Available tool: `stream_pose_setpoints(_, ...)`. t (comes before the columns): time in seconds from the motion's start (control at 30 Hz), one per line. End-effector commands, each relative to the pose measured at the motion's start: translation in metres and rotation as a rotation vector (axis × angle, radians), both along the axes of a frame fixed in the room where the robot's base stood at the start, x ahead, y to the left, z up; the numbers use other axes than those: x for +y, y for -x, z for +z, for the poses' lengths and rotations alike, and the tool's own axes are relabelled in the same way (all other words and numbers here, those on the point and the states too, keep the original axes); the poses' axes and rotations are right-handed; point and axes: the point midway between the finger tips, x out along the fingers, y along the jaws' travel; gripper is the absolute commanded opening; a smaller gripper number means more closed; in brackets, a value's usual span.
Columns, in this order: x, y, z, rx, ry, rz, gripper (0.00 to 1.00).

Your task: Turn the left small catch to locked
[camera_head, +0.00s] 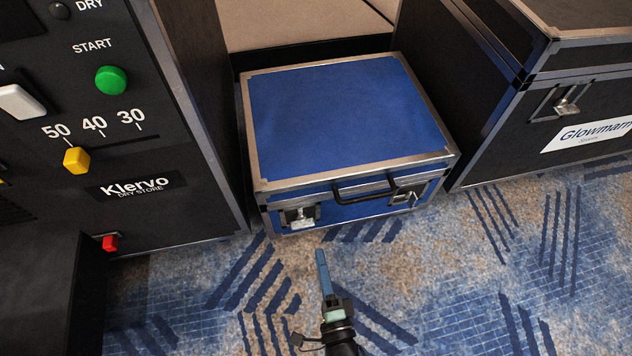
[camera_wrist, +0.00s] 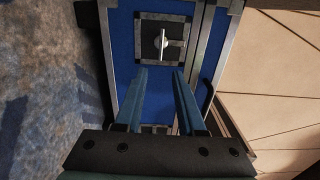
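The blue case (camera_head: 345,110) with metal edging sits on the carpet, lid shut. The left small catch (camera_head: 301,217) is a silver piece on a dark plate on its front. In the wrist view the same catch (camera_wrist: 162,42) shows a thin light tab on a square plate, just beyond my fingertips. The right catch (camera_head: 405,197) is also on the front. My gripper (camera_head: 321,254) is in front of the case, a little below and right of the left catch. In the wrist view its two blue fingers (camera_wrist: 161,73) stand apart with nothing between them.
A black handle (camera_head: 365,190) sticks out between the catches. A black Klervo panel (camera_head: 120,130) with knobs stands at left. A black Glowmarn case (camera_head: 550,100) stands at right. Patterned carpet (camera_head: 450,280) in front is clear.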

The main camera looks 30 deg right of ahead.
Motion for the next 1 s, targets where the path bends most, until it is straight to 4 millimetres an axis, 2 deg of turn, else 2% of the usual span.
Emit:
stream_pose_setpoints(0.1, 0.006, 0.022, 0.002, 0.003, -0.001, 0.001, 0.39)
stream_pose_setpoints(0.3, 0.012, 0.040, 0.000, 0.001, 0.000, 0.002, 0.39)
stream_pose_setpoints(1.0, 0.012, 0.042, -0.001, 0.001, 0.000, 0.001, 0.39)
